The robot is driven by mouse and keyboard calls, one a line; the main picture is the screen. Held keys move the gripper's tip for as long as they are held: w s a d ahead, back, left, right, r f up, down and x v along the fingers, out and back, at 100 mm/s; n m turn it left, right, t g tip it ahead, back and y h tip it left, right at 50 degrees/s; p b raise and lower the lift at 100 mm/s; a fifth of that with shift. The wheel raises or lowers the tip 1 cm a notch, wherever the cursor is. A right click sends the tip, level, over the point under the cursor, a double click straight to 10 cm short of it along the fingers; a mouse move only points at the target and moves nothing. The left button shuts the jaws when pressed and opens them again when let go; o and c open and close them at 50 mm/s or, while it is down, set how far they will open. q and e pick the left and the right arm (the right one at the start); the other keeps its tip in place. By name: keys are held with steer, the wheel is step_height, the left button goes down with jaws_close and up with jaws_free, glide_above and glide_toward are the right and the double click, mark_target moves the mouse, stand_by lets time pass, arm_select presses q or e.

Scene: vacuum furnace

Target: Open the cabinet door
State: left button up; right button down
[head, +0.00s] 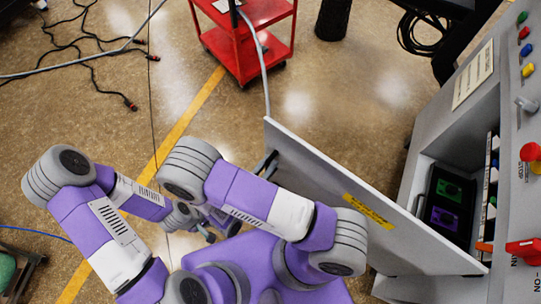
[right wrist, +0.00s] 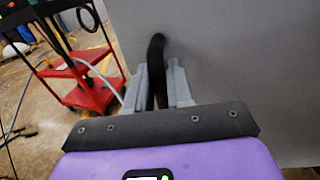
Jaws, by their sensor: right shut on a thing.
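The grey cabinet door (head: 330,180) stands swung well out from the cabinet (head: 435,120), whose inside shows at its right. In the right wrist view the door (right wrist: 240,60) fills the right side. My right gripper (right wrist: 158,88) is shut on the black door handle (right wrist: 156,55), with a finger on each side of it. In the head view my right gripper (head: 268,165) shows only in part at the door's far end, mostly behind my arm. My left gripper (head: 205,222) is low in the middle, partly covered by my arms, away from the door; its jaws are unclear.
A red cart (head: 245,45) stands beyond the door's far end. A dark cylinder (head: 332,18) is at the back. Cables (head: 90,50) lie on the floor at the upper left. A control panel with buttons (head: 525,100) is at the right. Floor is open between door and cart.

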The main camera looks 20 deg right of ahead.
arm_select(q)
steer(key=shift+s+a, duration=0.25)
arm_select(e)
steer(key=shift+s+a, duration=0.45)
steer(key=shift+a, duration=0.1)
steer(key=c, duration=1.1)
jaws_free()
steer(key=shift+c, duration=0.2)
arm_select(q)
step_height(320, 180, up, 2)
steer(key=p, duration=0.2)
steer(key=shift+r+p, duration=0.25)
steer(key=shift+p, duration=0.05)
arm_select(e)
glide_toward(276, 140)
steer(key=x, duration=0.4)
steer(key=shift+d+r, duration=0.15)
steer(key=shift+r, duration=0.05)
